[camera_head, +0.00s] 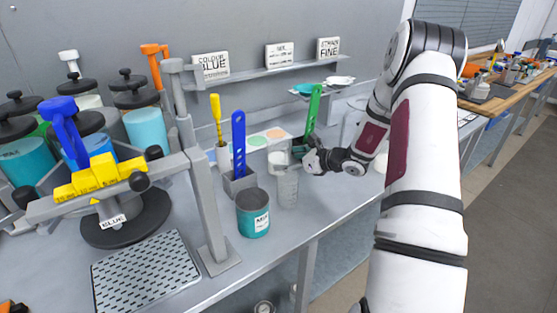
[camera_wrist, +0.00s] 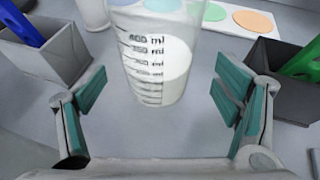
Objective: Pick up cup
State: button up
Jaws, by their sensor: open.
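A clear measuring cup (camera_wrist: 160,65) with black ml marks stands upright on the bench in the wrist view, with white contents inside. In the head view the cup (camera_head: 287,187) stands right of the teal tin, left of my gripper. My gripper (camera_head: 312,160) is at the end of the white arm, low over the bench. In the wrist view my gripper (camera_wrist: 158,105) is open. Its two teal-padded fingers are spread to either side, with the cup beyond and between them. I cannot tell from the head view whether a finger touches the cup.
A teal tin (camera_head: 253,213) stands at the front left of the cup. A grey holder with a blue strip (camera_head: 239,145) is close behind it. A dark holder with a green strip (camera_head: 312,115) is at the back. A grey clamp post (camera_head: 205,205) rises further left.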

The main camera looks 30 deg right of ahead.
aim_at(279, 160)
jog(key=x, duration=0.4)
jog(key=shift+a, duration=0.15)
jog(key=c, duration=1.5)
jog(key=shift+o, duration=0.2)
jog(key=shift+r, duration=0.1)
